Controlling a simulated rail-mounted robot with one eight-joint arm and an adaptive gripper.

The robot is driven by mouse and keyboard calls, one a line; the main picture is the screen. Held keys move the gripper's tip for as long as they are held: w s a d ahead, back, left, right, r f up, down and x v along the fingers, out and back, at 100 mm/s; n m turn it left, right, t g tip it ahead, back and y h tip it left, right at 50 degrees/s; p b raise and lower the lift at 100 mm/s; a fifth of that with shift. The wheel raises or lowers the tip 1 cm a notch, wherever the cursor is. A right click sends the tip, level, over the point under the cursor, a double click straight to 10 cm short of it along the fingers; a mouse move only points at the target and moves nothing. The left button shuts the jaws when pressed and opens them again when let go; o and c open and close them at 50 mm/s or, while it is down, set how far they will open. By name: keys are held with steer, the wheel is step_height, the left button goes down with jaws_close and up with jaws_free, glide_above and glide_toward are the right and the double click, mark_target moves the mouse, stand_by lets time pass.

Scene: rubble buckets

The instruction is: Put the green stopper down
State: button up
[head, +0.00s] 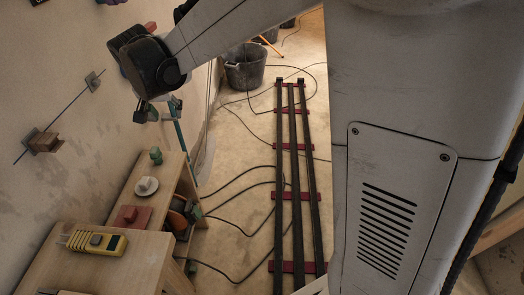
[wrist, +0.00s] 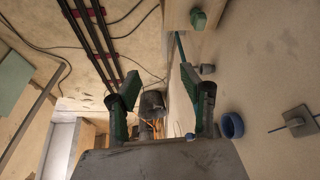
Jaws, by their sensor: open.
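A green stopper (head: 156,155) stands on the far end of the wooden shelf unit in the head view. A green piece that looks like the same stopper (wrist: 198,18) shows on a pale wooden surface at the top of the wrist view. My gripper (head: 158,109) is above and beyond the shelf end, near the wall, apart from the stopper. In the wrist view my gripper (wrist: 159,85) has its two green fingers spread wide with nothing between them.
A yellow meter (head: 92,242) lies on the nearer top. Dark rails (head: 294,180) and cables cross the floor. A black bucket (head: 245,68) stands far back.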

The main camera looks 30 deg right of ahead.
steer(key=s+d+r+n, duration=0.1)
steer(key=s+d+r, duration=0.4)
steer(key=s+d, duration=0.3)
steer(key=s+d+f+n+t, duration=0.1)
steer(key=s+d, duration=0.2)
steer(key=s, duration=0.7)
steer(key=s+d+n+t+y, duration=0.1)
steer(key=s+d, duration=0.3)
steer(key=s, duration=0.7)
steer(key=shift+f+n+t, duration=0.4)
steer(key=shift+n, duration=0.1)
steer(key=shift+s+d, duration=0.1)
step_height(320, 180, up, 3)
steer(key=p, duration=0.2)
steer(key=shift+f+p, duration=0.15)
steer(key=shift+p, duration=0.2)
steer(key=shift+o, duration=0.5)
